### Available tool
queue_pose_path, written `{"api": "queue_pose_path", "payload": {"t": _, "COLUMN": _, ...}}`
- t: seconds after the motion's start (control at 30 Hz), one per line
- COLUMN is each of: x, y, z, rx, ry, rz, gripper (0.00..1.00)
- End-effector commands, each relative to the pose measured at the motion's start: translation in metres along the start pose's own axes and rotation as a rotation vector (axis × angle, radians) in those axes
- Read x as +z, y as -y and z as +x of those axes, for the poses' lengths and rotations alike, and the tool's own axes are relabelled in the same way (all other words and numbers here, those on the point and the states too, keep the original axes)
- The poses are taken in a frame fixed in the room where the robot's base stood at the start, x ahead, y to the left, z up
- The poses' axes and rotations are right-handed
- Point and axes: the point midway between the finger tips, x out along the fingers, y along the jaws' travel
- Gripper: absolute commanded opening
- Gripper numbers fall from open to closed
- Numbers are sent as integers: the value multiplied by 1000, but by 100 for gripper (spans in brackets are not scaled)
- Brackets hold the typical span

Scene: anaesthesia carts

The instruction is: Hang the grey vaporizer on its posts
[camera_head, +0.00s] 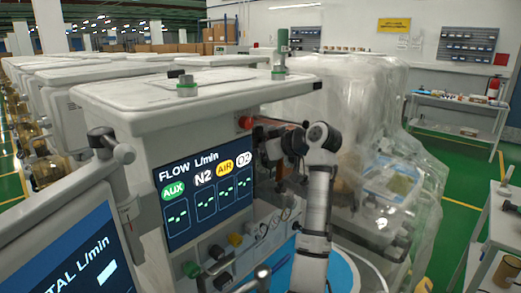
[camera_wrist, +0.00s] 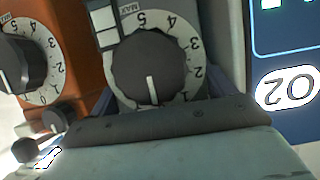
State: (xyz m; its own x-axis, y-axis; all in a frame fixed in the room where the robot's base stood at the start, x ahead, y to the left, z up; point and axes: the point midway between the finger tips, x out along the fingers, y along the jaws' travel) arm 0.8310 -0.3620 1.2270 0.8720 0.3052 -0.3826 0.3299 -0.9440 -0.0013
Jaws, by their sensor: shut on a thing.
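The grey vaporizer (camera_wrist: 180,15) fills the middle of the wrist view, with its dark round dial (camera_wrist: 152,68) and white numbered scale facing the camera. The picture there is upside down. My gripper (camera_head: 284,150) is shut on the grey vaporizer, close beside the anaesthesia cart (camera_head: 190,115) in the head view. Its fingertips are hard to make out. An orange vaporizer (camera_wrist: 75,50) with its own dial stands close beside the grey one. The posts are hidden in both views, so I cannot tell whether the grey vaporizer touches them.
The cart's flow screen (camera_head: 205,195) faces left of my arm. A plastic-draped machine (camera_head: 365,110) stands close on the right. Another cart with a screen (camera_head: 75,265) is at the front left. Green floor (camera_head: 455,185) is clear at the right, before a shelf trolley (camera_head: 455,115).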

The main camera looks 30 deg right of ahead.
Motion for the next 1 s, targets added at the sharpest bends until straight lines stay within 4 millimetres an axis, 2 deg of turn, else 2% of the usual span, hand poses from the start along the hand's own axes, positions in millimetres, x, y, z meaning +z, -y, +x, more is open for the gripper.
{"api": "queue_pose_path", "payload": {"t": 1.0, "x": 15, "y": 0, "z": 6, "rx": 2, "ry": -8, "rz": -4, "gripper": 17}}
